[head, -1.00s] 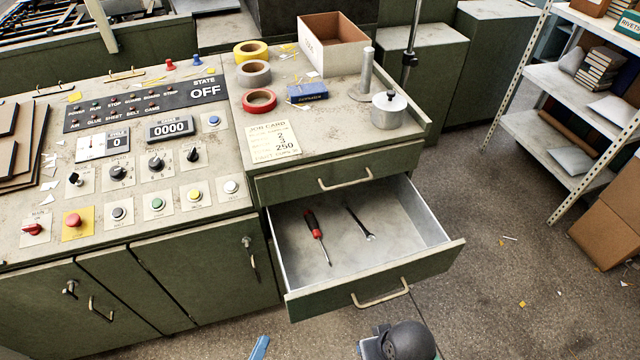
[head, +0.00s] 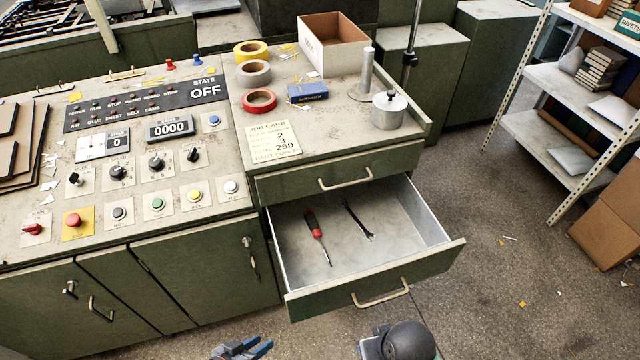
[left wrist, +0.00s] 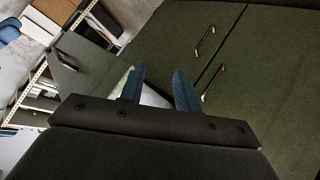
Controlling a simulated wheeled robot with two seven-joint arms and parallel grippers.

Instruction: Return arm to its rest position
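My left gripper (head: 243,349) shows at the bottom edge of the head view, low in front of the green cabinet and left of the open drawer (head: 374,286). In the left wrist view its two blue fingers (left wrist: 159,88) stand apart with nothing seen held between them, so it is open. The rest of the left arm is out of the head view. A dark rounded part of my own body shows at the bottom, right of the left gripper. My right gripper is not seen in either view.
The open drawer juts out and holds a red screwdriver (head: 315,232) and a dark wrench (head: 357,219). The left wrist view shows cabinet doors (left wrist: 245,85) with handles beyond the fingers.

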